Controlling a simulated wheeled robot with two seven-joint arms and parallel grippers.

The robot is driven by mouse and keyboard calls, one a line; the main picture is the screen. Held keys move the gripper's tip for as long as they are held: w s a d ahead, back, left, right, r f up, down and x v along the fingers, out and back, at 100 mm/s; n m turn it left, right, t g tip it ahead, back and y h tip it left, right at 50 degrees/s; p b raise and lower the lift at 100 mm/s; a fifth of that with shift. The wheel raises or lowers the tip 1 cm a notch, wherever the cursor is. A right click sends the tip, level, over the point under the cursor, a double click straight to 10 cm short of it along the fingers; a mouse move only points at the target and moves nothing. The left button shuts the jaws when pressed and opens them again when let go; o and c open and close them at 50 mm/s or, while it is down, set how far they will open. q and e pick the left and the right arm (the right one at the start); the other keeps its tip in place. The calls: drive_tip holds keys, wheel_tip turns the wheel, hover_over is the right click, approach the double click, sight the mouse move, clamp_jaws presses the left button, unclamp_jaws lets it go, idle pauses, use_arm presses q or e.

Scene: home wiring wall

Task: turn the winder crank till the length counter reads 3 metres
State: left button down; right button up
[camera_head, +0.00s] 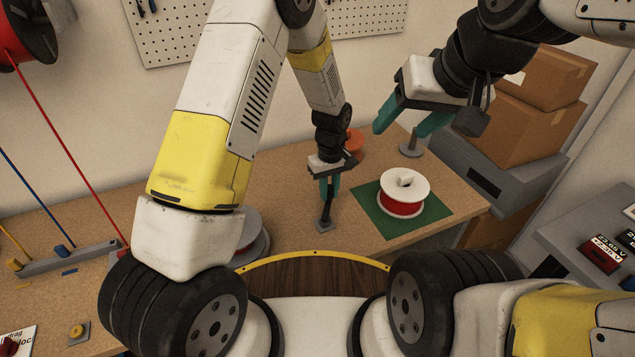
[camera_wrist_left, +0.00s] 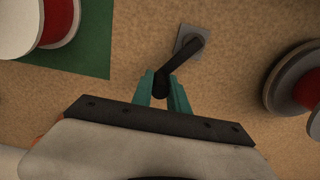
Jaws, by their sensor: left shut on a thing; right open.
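The winder crank (camera_head: 325,212) is a dark lever on a small grey plate on the bench. My left gripper (camera_head: 329,190) is shut on its upright handle. In the left wrist view the crank arm (camera_wrist_left: 181,60) runs from the handle between the teal fingers (camera_wrist_left: 162,92) up right to the plate. A grey-flanged reel (camera_head: 260,238) is mostly hidden behind my left arm; in the left wrist view it shows red wire (camera_wrist_left: 308,90). My right gripper (camera_head: 410,120) is open and empty above the bench. I cannot make out a length counter or its reading.
A white spool of red wire (camera_head: 403,192) stands on a green mat (camera_head: 435,212), right of the crank. A grey peg stand (camera_head: 411,148) is behind it. Cardboard boxes (camera_head: 520,125) stand at right. Red wire (camera_head: 70,155) runs from a wall drum (camera_head: 28,30) to the bench.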

use_arm(q)
drive_tip(key=shift+s+d, duration=0.1)
drive_tip(key=shift+d, duration=0.15)
drive_tip(key=shift+s+d, duration=0.2)
drive_tip(key=shift+d, duration=0.25)
drive_tip(key=shift+s+d, duration=0.2)
drive_tip(key=shift+d, duration=0.25)
drive_tip(key=shift+s, duration=0.1)
drive_tip(key=shift+s+d, duration=0.7)
drive_tip(key=shift+d, duration=0.1)
